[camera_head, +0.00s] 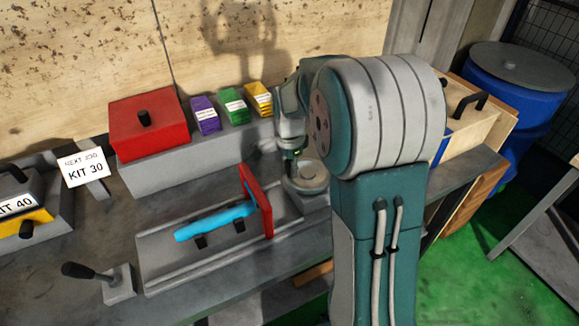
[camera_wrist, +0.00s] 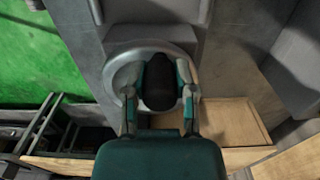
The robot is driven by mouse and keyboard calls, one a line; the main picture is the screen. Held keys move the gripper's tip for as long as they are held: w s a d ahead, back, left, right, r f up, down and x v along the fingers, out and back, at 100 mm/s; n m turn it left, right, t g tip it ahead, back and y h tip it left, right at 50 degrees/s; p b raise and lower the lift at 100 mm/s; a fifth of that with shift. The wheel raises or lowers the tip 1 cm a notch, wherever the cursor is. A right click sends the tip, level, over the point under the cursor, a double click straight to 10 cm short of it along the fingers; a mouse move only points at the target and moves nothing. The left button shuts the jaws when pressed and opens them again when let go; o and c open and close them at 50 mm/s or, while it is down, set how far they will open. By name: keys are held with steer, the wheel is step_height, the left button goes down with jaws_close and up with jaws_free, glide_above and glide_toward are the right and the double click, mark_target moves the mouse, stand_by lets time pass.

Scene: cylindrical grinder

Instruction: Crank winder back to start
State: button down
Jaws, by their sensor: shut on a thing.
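The winder is a light grey handwheel with a black handle. In the wrist view the wheel's rim (camera_wrist: 118,75) curves around the fingers, and the black handle (camera_wrist: 160,84) stands between them. My gripper (camera_wrist: 160,98) is shut on the black handle, one finger on each side. In the head view the wheel (camera_head: 307,178) shows at the right end of the grinder bed, partly hidden by my arm. My gripper (camera_head: 293,152) is over it there, its fingertips too small to make out.
A red plate (camera_head: 258,200) and a blue cylinder (camera_head: 215,221) sit on the grey bed, left of the wheel. A black-knobbed lever (camera_head: 100,280) stands front left. A red box (camera_head: 149,125) and purple (camera_head: 205,115), green (camera_head: 234,106) and yellow (camera_head: 259,98) bins stand behind.

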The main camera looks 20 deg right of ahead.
steer(key=shift+f, duration=0.1)
steer(key=shift+c, duration=2.1)
jaws_free()
steer(key=shift+d, duration=0.1)
step_height(320, 180, up, 12)
steer(key=shift+w, duration=0.1)
